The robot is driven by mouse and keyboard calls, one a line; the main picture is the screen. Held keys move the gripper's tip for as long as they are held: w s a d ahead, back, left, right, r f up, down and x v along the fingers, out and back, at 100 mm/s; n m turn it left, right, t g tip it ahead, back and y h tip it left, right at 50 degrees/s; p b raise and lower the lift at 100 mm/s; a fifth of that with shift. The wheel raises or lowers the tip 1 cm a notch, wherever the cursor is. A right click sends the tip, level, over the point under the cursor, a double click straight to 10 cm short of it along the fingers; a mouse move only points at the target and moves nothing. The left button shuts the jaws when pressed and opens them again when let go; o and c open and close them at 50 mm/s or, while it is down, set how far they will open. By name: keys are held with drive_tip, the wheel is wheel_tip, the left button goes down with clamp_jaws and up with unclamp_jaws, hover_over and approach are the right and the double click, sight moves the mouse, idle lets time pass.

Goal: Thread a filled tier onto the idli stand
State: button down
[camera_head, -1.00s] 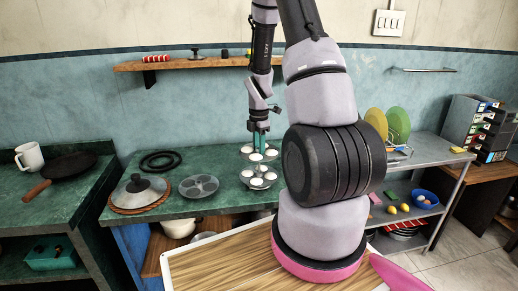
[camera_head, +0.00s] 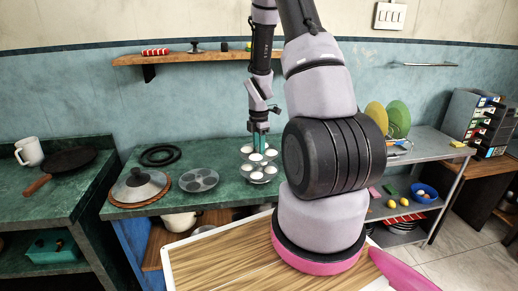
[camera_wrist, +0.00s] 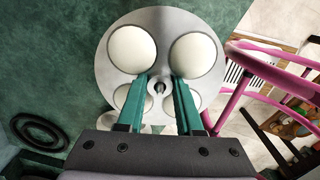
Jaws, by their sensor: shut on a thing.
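My gripper (camera_head: 259,146) is shut on the middle of a round grey tier (camera_head: 263,160) filled with white idlis and holds it roughly level. In the wrist view the tier (camera_wrist: 160,24) fills the centre. The fingers (camera_wrist: 159,92) flank its small central ring, and parts of the front idlis are hidden behind them. Another filled tier (camera_head: 258,181) sits directly below on the green counter, with a small gap between the two. The stand's rod cannot be made out clearly. An empty tier (camera_head: 198,181) with bare cups lies to the left.
Plates (camera_head: 397,115) stand in the rack at right. A pink chair (camera_wrist: 270,70) shows right of the tier in the wrist view.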

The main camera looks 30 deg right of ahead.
sight(259, 157)
drive_tip(key=shift+f, duration=1.65)
drive_tip(key=shift+c, duration=2.4)
unclamp_jaws()
wheel_tip(259, 157, up, 11)
drive_tip(key=shift+f, duration=0.1)
